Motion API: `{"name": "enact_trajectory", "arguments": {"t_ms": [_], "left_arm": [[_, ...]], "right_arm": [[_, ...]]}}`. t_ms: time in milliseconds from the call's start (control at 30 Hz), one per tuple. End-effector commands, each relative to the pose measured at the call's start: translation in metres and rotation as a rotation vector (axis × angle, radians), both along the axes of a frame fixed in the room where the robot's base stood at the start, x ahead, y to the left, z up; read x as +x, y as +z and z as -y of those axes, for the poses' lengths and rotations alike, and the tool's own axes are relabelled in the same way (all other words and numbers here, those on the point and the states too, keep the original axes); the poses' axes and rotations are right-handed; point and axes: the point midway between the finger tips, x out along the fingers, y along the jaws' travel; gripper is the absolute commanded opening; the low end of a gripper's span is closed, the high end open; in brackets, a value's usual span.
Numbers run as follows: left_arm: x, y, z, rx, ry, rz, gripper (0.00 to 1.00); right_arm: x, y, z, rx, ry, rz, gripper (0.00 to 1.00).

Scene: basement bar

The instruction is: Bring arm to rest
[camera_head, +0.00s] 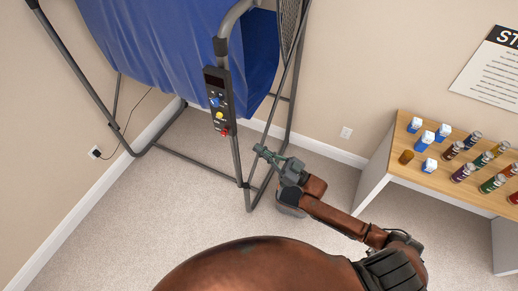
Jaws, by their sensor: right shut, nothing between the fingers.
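My right arm (338,217) comes in from the lower right and reaches up and to the left. Its gripper (259,150) is shut and empty, in front of the metal frame's lower legs in this view. I cannot tell whether it touches the frame. My left arm and left gripper are not in view.
A metal frame (235,125) with blue fabric (175,35) and a control panel (219,103) stands at the upper left. A wooden table (438,180) at the right bears several bottles and small white-and-blue boxes. Carpet (130,215) at the lower left is clear.

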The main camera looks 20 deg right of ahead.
Motion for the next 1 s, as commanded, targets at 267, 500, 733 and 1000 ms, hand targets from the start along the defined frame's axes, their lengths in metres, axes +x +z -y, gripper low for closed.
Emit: {"name": "enact_trajectory", "arguments": {"t_ms": [267,500,733,1000], "left_arm": [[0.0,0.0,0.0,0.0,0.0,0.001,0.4],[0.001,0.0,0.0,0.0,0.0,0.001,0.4],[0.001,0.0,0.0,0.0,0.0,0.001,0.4],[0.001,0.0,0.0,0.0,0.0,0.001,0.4]], "right_arm": [[0.001,0.0,-0.001,0.0,0.0,-0.001,0.0],[0.018,-0.065,0.023,-0.078,-0.109,-0.103,0.0],[0.021,-0.219,0.083,-0.26,-0.324,-0.36,0.0],[-0.048,-0.394,0.145,-0.455,-0.494,-0.703,0.0]]}}
